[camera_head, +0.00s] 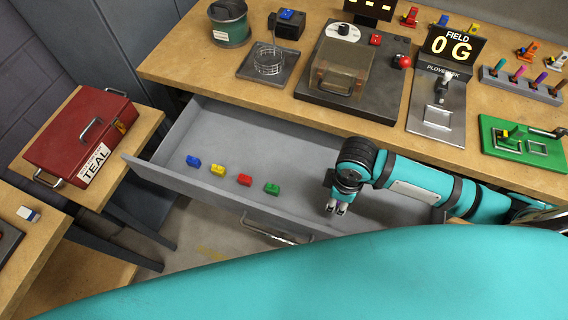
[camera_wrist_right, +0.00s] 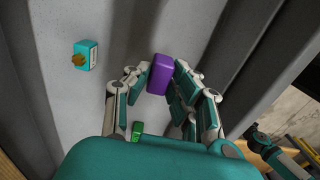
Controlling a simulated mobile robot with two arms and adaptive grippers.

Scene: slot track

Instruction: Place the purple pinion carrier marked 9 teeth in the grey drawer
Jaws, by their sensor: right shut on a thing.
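The purple pinion carrier (camera_wrist_right: 160,74) is between the fingertips of my right gripper (camera_wrist_right: 160,80) in the right wrist view. The fingers are shut on it from both sides, and no tooth marking can be read. In the head view my right gripper (camera_head: 338,207) points down inside the open grey drawer (camera_head: 250,140), near its front wall, with only a sliver of purple at the fingertips. I cannot tell whether the carrier touches the drawer floor. My left gripper is not in view.
Blue (camera_head: 194,161), yellow (camera_head: 218,170), red (camera_head: 244,180) and green (camera_head: 272,188) carriers lie along the drawer's front. A teal carrier (camera_wrist_right: 85,56) with a gold pinion shows in the wrist view. The drawer floor behind the row is clear. The workbench (camera_head: 190,70) overhangs the drawer's back.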

